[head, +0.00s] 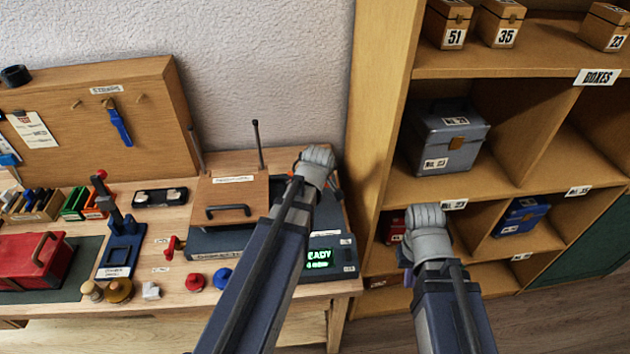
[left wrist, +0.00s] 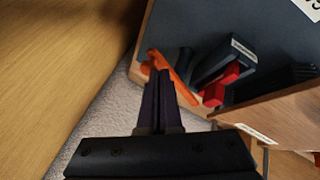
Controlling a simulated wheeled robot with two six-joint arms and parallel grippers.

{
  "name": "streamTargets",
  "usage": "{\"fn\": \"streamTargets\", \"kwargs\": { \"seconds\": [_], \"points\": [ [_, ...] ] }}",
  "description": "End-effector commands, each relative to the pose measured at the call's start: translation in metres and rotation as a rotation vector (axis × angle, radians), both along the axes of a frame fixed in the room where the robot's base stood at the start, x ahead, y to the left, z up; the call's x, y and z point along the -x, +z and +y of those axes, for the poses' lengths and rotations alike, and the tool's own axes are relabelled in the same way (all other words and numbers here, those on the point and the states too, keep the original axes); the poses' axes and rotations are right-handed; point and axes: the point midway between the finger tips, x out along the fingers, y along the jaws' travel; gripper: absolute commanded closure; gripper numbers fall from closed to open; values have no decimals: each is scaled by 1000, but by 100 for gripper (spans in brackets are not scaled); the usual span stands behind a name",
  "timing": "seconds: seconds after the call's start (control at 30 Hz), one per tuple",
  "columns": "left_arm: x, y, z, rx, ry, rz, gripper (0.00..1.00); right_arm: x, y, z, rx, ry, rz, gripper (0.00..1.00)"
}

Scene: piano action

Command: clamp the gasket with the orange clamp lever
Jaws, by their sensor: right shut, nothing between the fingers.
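The orange clamp lever (left wrist: 182,90) shows in the left wrist view, right at my left fingertips. My left gripper (left wrist: 157,72) has its two dark fingers close together and overlaps the lever; I cannot tell whether they pinch it or only touch it. In the head view my left wrist covers the lever and the fingers, at the back right of the dark test station (head: 208,244). I cannot make out the gasket. My right gripper (head: 404,258) is shut and empty, in front of the shelf, away from the station.
A wooden lid with a handle (head: 232,190) stands on the station, close to my left arm. A red knob (head: 195,281) and a blue knob (head: 222,278) lie at the front. A red toolbox (head: 30,262) is at the left. The shelf (head: 500,70) with numbered boxes is at the right.

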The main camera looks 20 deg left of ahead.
Motion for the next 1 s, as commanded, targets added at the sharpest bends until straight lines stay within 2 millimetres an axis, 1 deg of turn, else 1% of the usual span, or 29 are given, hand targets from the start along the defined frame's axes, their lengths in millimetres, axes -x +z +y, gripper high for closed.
{"fn": "streamTargets", "kwargs": {
  "seconds": [0.03,0.27,0.6,1.0],
  "points": [
    [-5,0,-3,-1,40,1,100,0,0,0,0,0,0,100],
    [-16,0,-8,0,235,1,100,0,0,0,0,0,0,100],
    [-25,0,-9,4,237,1,100,0,0,0,0,0,0,100],
    [-29,0,-9,4,236,2,100,0,0,0,0,0,0,100]
  ]
}}
